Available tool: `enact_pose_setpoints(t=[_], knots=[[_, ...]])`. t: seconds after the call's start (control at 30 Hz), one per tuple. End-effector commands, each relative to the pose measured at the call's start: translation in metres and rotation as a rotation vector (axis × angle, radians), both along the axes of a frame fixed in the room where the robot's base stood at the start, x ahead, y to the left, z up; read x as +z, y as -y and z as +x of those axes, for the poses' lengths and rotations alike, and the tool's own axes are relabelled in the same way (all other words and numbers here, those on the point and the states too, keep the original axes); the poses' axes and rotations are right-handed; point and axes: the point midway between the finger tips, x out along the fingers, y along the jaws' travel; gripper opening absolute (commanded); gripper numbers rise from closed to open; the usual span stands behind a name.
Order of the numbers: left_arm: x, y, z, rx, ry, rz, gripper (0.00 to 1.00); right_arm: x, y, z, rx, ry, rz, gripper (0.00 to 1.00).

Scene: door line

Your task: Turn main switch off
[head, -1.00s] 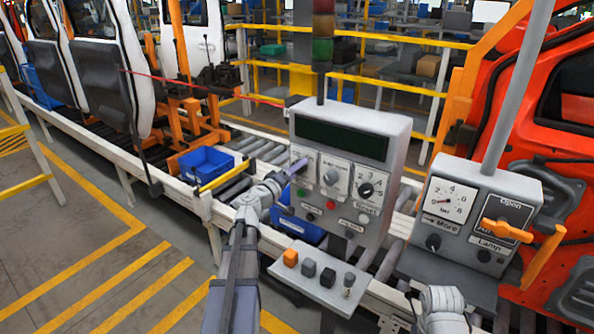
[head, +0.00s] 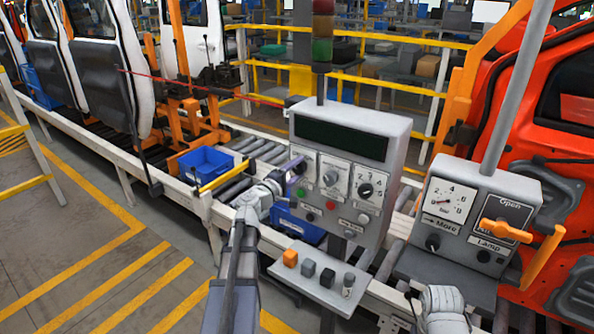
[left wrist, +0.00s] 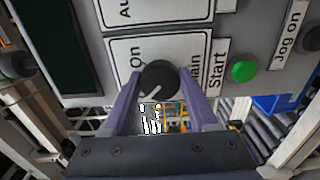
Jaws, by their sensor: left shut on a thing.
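The main switch is a round black knob (left wrist: 158,78) on a white plate (left wrist: 120,84) lettered "On" and "Main" in the left wrist view. A pale line on the knob points to that view's lower left. My left gripper (left wrist: 160,80) has one purple finger on each side of the knob and is shut on it. My right gripper is out of view; only part of my right arm shows at the bottom.
A green button (left wrist: 243,71) lies close beside the switch plate. A second box (head: 470,210) with a gauge and an orange handle stands to the right.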

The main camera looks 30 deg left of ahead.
Motion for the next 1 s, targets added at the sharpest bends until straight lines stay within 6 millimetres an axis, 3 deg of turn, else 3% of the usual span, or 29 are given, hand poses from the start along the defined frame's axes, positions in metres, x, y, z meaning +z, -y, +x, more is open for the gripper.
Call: enact_pose_setpoints(t=[0.37, 0.4, 0.63, 0.87, 1.0], knots=[[0.0, 0.0, 0.0, 0.001, 0.0, -0.005, 0.04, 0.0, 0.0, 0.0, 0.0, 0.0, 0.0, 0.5], [0.0, 0.0, 0.0, 0.001, 0.0, -0.005, 0.62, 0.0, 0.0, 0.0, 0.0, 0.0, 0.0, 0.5], [0.0, 0.0, 0.0, 0.001, 0.0, -0.004, 0.88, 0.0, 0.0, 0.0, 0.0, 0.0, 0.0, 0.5], [0.0, 0.0, -0.001, 0.0, 0.0, -0.003, 0.88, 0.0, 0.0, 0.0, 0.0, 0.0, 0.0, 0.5], [0.0, -0.001, -0.013, 0.002, 0.0, -0.003, 0.88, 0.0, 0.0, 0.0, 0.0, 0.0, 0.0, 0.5]])
